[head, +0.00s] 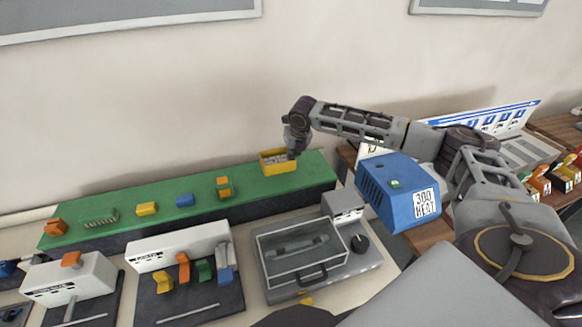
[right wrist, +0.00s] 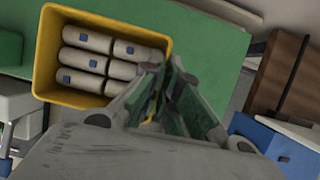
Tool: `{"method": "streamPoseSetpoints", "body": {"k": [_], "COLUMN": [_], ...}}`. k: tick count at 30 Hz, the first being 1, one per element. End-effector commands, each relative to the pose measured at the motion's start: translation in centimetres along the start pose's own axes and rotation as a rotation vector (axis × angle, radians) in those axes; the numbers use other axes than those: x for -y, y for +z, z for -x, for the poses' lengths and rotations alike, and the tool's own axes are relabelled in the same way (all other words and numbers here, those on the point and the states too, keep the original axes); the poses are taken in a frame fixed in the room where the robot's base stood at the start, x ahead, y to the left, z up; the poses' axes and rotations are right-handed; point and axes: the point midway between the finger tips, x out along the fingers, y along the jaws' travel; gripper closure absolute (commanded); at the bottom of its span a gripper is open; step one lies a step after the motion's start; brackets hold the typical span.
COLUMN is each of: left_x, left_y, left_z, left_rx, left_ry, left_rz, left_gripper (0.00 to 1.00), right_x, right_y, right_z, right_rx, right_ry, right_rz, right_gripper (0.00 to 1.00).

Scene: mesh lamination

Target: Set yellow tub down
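The yellow tub (head: 278,168) is at the back right of the green-topped shelf (head: 310,172), on it or just above it; I cannot tell which. In the right wrist view the tub (right wrist: 100,18) holds several pale rolls with blue square marks. My right gripper (head: 292,152) is at the tub's right side. In the right wrist view its fingers (right wrist: 168,75) are close together, with a strip of the tub's yellow wall between them. The fingers hide the tub's lower right corner. My left gripper is not in view.
Small orange, yellow and blue blocks (head: 185,200) stand along the green top, left of the tub. A grey lidded machine (head: 300,250) stands in front. A blue heater box (head: 390,190) is to the right, near my right arm. Green surface near the tub is clear.

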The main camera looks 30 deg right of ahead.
Motion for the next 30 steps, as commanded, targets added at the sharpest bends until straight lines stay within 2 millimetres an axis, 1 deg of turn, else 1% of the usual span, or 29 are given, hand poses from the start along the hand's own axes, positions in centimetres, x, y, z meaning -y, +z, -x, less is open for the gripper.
{"method": "streamPoseSetpoints", "body": {"k": [3,6,17,20,30], "left_x": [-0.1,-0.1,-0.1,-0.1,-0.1], "left_y": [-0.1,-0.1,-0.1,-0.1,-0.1], "left_z": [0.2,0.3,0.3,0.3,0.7], "left_rx": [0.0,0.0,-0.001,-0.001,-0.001], "left_ry": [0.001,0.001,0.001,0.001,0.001], "left_rz": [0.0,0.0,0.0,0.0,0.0], "left_gripper": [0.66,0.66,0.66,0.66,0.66], "right_x": [0.0,0.0,0.0,0.0,0.1], "right_y": [-0.6,-0.8,-0.9,-1.1,-2.2], "right_z": [-1.3,-1.9,-2.2,-2.5,-5.3], "right_rx": [-0.001,-0.001,0.0,-0.001,0.0], "right_ry": [0.0,0.0,0.001,0.001,0.001], "right_rz": [0.0,-0.001,0.0,0.0,0.0], "right_gripper": [1.0,1.0,1.0,1.0,1.0]}}
